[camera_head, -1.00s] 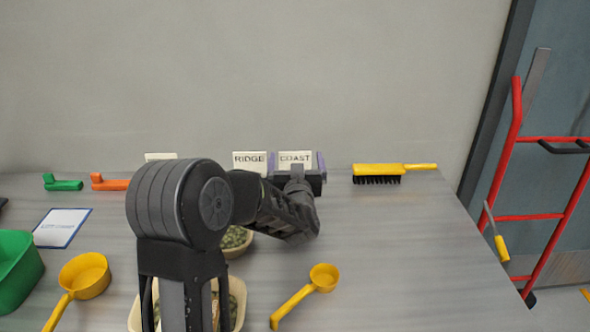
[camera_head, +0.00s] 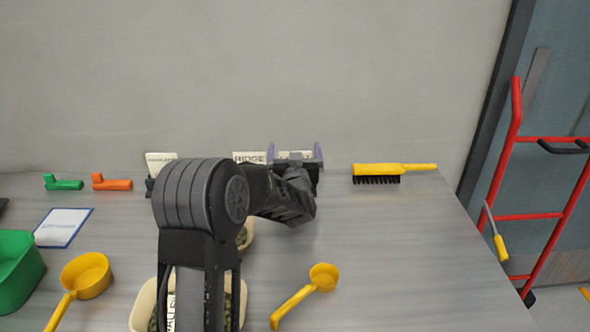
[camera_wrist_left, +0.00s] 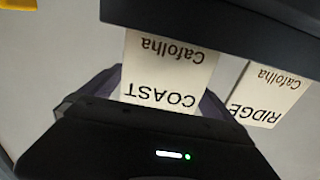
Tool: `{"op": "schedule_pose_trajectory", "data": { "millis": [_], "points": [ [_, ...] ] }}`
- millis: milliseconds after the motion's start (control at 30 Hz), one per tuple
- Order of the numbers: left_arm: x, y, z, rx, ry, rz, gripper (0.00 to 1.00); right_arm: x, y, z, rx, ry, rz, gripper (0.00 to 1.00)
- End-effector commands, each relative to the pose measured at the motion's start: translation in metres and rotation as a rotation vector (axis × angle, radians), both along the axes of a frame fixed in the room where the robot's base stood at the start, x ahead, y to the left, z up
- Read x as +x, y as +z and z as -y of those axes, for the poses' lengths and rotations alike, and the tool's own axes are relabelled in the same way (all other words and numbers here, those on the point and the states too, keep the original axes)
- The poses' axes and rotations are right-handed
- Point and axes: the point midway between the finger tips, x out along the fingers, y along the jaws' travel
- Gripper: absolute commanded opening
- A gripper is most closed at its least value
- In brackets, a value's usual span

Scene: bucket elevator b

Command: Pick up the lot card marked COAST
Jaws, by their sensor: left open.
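The COAST card (camera_head: 297,155) stands upright at the back of the table near the wall, its lower part hidden by my gripper. My left gripper (camera_head: 295,153) is open, with one finger on each side of the card. In the left wrist view the COAST card (camera_wrist_left: 165,70) appears upside down between the purple-grey fingers. I cannot tell whether either finger touches it. The RIDGE card (camera_head: 248,157) stands close by on the left, and it also shows in the wrist view (camera_wrist_left: 270,92). My right gripper is not in view.
A third card (camera_head: 160,158) stands farther left. A yellow brush (camera_head: 390,169) lies right of the gripper. My arm partly hides bowls of green beans (camera_head: 243,236). A yellow scoop (camera_head: 321,278) lies in front.

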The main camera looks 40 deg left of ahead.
Motion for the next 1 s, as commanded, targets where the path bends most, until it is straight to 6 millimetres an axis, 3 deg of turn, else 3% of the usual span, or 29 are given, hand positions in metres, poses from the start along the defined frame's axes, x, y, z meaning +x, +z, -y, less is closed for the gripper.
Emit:
{"op": "schedule_pose_trajectory", "data": {
  "millis": [667, 1000],
  "points": [
    [-0.0001, 0.0001, 0.0001, 0.0, 0.0, 0.0, 0.47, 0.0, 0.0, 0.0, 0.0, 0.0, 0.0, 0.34],
    [0.0001, 0.0074, 0.0, 0.0, 0.0, 0.002, 0.47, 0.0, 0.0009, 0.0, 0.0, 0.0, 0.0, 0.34]
  ]
}}
